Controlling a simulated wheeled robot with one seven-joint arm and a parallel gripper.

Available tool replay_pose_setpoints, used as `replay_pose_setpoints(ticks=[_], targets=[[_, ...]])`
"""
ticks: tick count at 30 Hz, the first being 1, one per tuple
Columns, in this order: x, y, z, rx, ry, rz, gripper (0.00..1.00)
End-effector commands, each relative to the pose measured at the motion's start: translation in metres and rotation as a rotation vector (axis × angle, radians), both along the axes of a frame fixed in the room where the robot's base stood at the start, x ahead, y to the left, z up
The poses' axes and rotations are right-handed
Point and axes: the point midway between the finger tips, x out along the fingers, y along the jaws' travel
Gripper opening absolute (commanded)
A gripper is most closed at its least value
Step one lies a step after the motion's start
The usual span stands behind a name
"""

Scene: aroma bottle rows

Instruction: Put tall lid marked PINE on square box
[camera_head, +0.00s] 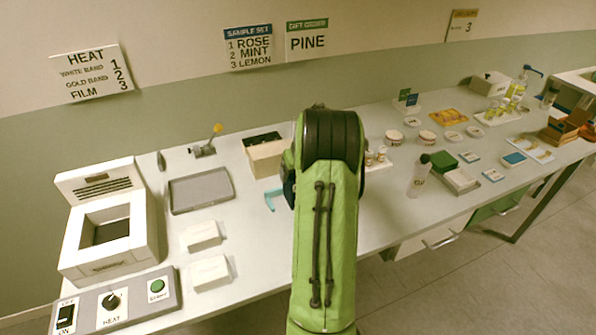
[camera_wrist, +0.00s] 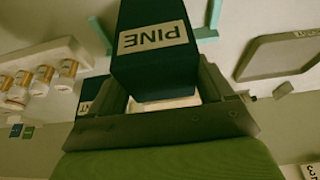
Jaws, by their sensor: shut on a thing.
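The tall lid marked PINE (camera_wrist: 152,65) is dark, with a cream label that reads upside down in the wrist view. My gripper (camera_wrist: 160,85) is shut on it, one finger on each side. In the head view my green arm hides the gripper and the lid. I cannot clearly make out the square box in either view. Part of a teal corner bracket (camera_wrist: 208,33) shows beyond the lid, and it also shows beside my arm in the head view (camera_head: 269,201). Whether the lid touches anything below is hidden.
A beige open holder (camera_head: 267,158) with dark pieces stands behind my arm. A grey tray (camera_head: 201,191), white blocks (camera_head: 210,272) and a heater (camera_head: 110,240) are at left. A clear bottle (camera_head: 418,178) and a green-and-white box (camera_head: 458,181) stand at right.

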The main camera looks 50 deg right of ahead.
Motion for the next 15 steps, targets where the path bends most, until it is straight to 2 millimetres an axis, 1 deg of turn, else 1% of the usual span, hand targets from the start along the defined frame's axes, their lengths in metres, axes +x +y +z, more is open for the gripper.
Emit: replay_pose_setpoints(ticks=[3, 12, 13, 15], targets=[[0.0001, 0.0001, -0.0035, 0.000, 0.000, 0.000, 0.51], [-0.0001, -0.0001, -0.0028, 0.000, 0.000, 0.000, 0.51], [-0.0001, -0.0001, -0.0028, 0.000, 0.000, 0.000, 0.84], [-0.0001, -0.0002, -0.0028, 0.000, 0.000, 0.000, 0.94]])
